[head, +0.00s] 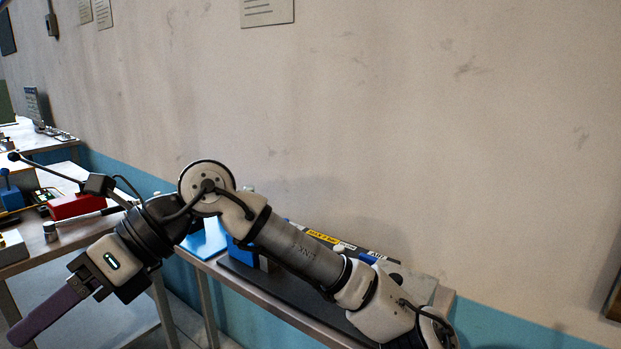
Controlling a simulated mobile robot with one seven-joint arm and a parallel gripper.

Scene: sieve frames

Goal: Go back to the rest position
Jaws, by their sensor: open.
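My arm reaches from the lower right up to a bend in the middle of the head view, then down to the left. My gripper (30,328) is at the lower left, pointing down and left, with its long dark purple finger in side view. One finger hides the other, so the gap does not show. I see nothing held in it. It appears in front of the floor gap and the left table (75,231), with no visible contact.
A second bench (300,305) against the wall is partly hidden behind my arm; it bears a dark mat, blue items and a yellow-labelled bar. A red box (77,206) and a blue block (10,198) sit on the left table.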

